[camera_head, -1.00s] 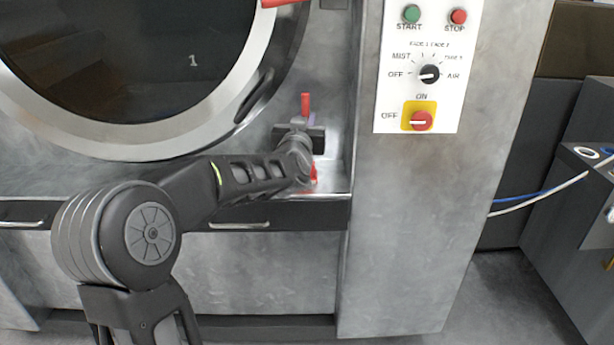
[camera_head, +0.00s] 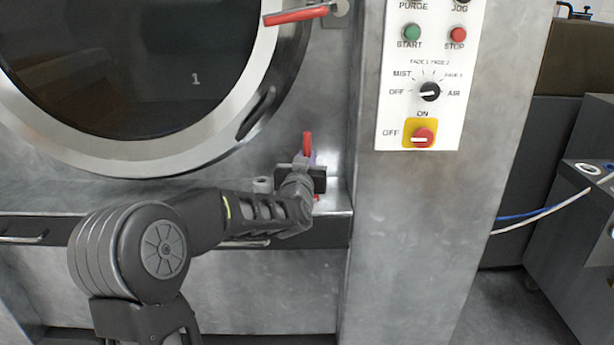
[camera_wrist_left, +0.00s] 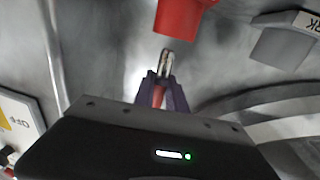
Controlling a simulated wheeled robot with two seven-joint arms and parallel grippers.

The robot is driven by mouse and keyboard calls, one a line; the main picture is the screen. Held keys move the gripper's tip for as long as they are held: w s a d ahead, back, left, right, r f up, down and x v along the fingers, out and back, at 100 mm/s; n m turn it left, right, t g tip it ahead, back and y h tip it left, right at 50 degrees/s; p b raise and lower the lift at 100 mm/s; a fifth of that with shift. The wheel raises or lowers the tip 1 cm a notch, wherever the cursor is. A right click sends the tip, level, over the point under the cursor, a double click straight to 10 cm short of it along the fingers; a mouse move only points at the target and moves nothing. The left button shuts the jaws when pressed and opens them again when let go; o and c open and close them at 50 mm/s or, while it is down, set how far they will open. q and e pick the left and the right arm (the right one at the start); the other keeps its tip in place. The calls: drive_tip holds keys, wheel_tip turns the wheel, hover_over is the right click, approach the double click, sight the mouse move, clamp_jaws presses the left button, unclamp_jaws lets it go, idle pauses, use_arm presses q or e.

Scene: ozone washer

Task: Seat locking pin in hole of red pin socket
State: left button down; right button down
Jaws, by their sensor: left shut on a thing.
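My left gripper (camera_head: 310,165) is shut on the locking pin (camera_head: 307,143), whose red handle stands up above the jaws. In the left wrist view, the purple fingers (camera_wrist_left: 163,92) hold the pin, and its bare silver tip (camera_wrist_left: 166,62) points at the red pin socket (camera_wrist_left: 184,14). A small gap shows between tip and socket, with the tip slightly to one side of the socket's middle in that picture. In the head view, only a bit of the red socket (camera_head: 317,197) shows below the gripper; its hole is hidden. My right gripper is not in view.
A grey holder (camera_wrist_left: 283,42) with a partly cut-off label stands beside the socket; it also shows in the head view (camera_head: 262,185). The round door (camera_head: 235,125) and a red lever (camera_head: 297,15) lie behind and above. A steel column with a control panel (camera_head: 420,75) stands right.

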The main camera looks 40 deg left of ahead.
use_arm(q)
drive_tip(key=shift+f+b, duration=0.3)
drive_tip(key=shift+f, duration=2.05)
drive_tip(key=shift+f, duration=0.1)
drive_tip(key=c, duration=1.4)
unclamp_jaws()
drive_tip(key=shift+o, duration=0.2)
drive_tip(key=v, duration=1.2)
